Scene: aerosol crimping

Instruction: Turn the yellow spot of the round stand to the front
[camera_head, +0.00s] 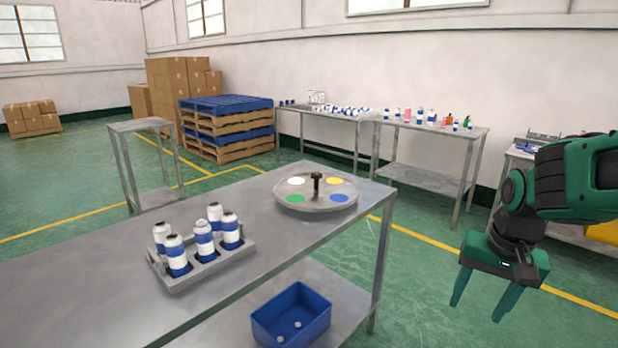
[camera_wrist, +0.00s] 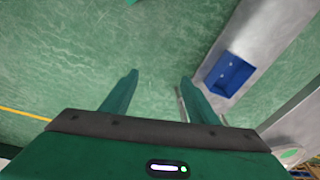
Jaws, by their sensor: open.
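The round stand (camera_head: 316,205) is a grey disc on the far right end of the metal table, with a short black upright knob (camera_head: 317,184) at its middle. Its yellow spot (camera_head: 334,181) is at the back right. A white spot (camera_head: 296,181) is at the back left, a green spot (camera_head: 295,198) at the front left and a blue spot (camera_head: 340,198) at the front right. My gripper (camera_head: 479,304) is open and empty, pointing down, to the right of the table and apart from the stand. The wrist view shows its two fingers (camera_wrist: 160,85) over the floor.
A grey tray (camera_head: 205,271) with several white and blue cans stands on the table left of the stand. A blue bin (camera_head: 291,318) sits on the lower shelf, also in the wrist view (camera_wrist: 229,75). The tabletop between tray and stand is clear.

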